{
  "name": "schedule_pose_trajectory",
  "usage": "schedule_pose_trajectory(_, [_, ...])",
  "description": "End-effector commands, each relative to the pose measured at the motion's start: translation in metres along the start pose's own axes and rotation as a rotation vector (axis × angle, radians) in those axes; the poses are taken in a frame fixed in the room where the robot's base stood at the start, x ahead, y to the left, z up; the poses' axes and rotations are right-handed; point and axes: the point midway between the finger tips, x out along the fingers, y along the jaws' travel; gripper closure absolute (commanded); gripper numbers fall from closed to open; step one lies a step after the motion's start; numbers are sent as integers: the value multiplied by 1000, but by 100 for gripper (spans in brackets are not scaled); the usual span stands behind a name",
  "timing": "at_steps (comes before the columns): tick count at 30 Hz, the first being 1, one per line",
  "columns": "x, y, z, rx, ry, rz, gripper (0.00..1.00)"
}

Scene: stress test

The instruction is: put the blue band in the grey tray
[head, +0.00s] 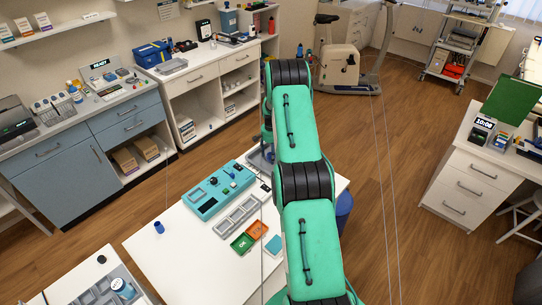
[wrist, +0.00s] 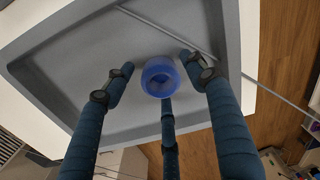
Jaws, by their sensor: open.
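The blue band (wrist: 160,77), a short ring with its hole facing the camera, shows over the floor of the grey tray (wrist: 95,52) in the wrist view. My gripper (wrist: 161,80) is open, with dark blue fingers on the left, right and near side of the band. The near fingertip overlaps the band's lower edge; I cannot tell whether it touches. The band appears inside the tray's walls. In the head view, part of a grey tray (head: 258,160) shows at the table's far edge, mostly hidden by my arm, which also hides my gripper and the band.
The white table (head: 185,265) holds a teal device (head: 219,190), a grey compartment tray (head: 236,216), green (head: 242,243) and orange (head: 257,230) cards, and a small blue cylinder (head: 159,228). A thin rod (wrist: 170,32) crosses the wrist view. Wooden floor lies beyond the tray.

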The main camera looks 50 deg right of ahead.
Motion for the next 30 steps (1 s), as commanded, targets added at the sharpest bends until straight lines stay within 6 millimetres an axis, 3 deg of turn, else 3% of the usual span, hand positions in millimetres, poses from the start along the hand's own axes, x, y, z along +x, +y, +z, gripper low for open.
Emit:
schedule_pose_trajectory(8, [-20, 0, -1, 0, 2, -1, 44])
schedule_pose_trajectory(24, [-100, 0, -1, 0, 2, -1, 44])
schedule_pose_trajectory(30, [-117, 0, 0, 0, 0, 0, 44])
